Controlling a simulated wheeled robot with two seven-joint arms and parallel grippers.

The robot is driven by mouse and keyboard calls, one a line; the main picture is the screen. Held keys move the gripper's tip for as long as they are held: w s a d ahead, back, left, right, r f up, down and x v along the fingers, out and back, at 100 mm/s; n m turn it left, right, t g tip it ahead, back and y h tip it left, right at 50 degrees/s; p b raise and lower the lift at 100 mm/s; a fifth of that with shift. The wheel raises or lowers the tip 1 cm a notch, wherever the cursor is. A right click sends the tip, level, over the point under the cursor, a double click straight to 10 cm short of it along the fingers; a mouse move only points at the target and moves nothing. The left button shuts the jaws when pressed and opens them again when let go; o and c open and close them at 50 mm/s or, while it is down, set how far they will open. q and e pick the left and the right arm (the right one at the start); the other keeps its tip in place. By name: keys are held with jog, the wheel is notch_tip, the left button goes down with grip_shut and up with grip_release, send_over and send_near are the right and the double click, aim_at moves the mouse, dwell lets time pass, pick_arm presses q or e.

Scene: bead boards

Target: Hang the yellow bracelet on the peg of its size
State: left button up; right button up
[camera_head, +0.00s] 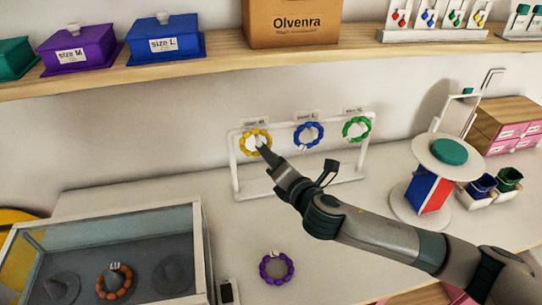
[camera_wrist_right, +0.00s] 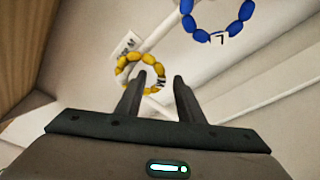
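The yellow bracelet (camera_head: 243,143) hangs at the left peg of the white rack (camera_head: 236,178), under a label that seems to read size M. In the right wrist view the yellow bracelet (camera_wrist_right: 123,72) hangs below a label with an M, and its small white tag shows at its right side. My right gripper (camera_head: 261,147) is just in front of the bracelet. In the wrist view its two fingers (camera_wrist_right: 160,76) stand apart with nothing clearly between them; the left fingertip overlaps the bracelet. Whether they touch cannot be told. My left gripper is out of view.
A blue bracelet (camera_head: 297,138) and a green bracelet (camera_head: 347,128) hang on the other pegs. A purple bracelet (camera_head: 265,273) lies on the table. A glass case (camera_head: 105,222) stands at the left front, a round stand (camera_head: 420,155) at the right. A shelf (camera_head: 215,63) runs above.

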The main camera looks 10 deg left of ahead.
jog(key=shift+s, duration=0.1)
jog(key=b+v, duration=0.4)
jog(key=v, duration=1.3)
jog(key=shift+s+d+f, duration=0.1)
